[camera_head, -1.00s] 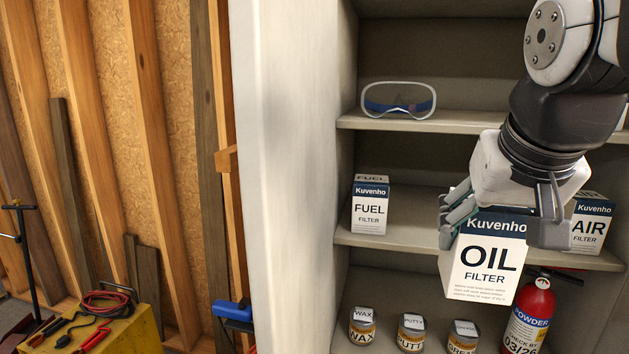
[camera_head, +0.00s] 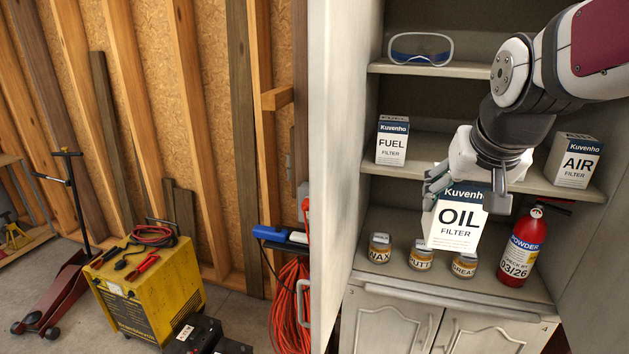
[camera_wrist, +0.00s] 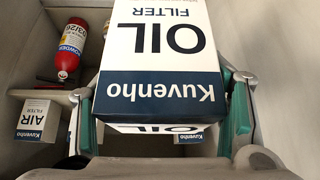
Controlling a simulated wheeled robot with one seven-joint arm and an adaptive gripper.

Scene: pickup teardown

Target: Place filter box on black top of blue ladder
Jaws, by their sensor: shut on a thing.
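My gripper (camera_head: 466,188) is shut on the white and blue oil filter box (camera_head: 459,226) and holds it upright in front of the cabinet shelves. The wrist view shows the oil filter box (camera_wrist: 160,60) between the two fingers, filling the middle of the picture. A fuel filter box (camera_head: 392,141) and an air filter box (camera_head: 574,161) stand on the middle shelf, to either side of my arm. I cannot make out a blue ladder with a black top in these views.
Several small cans, such as the wax can (camera_head: 380,248), and a red fire extinguisher (camera_head: 522,246) stand on the lower shelf. Goggles (camera_head: 421,48) lie above. Left of the cabinet side (camera_head: 332,130) are a yellow machine (camera_head: 152,290), a red floor jack (camera_head: 57,297) and orange cable (camera_head: 290,305).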

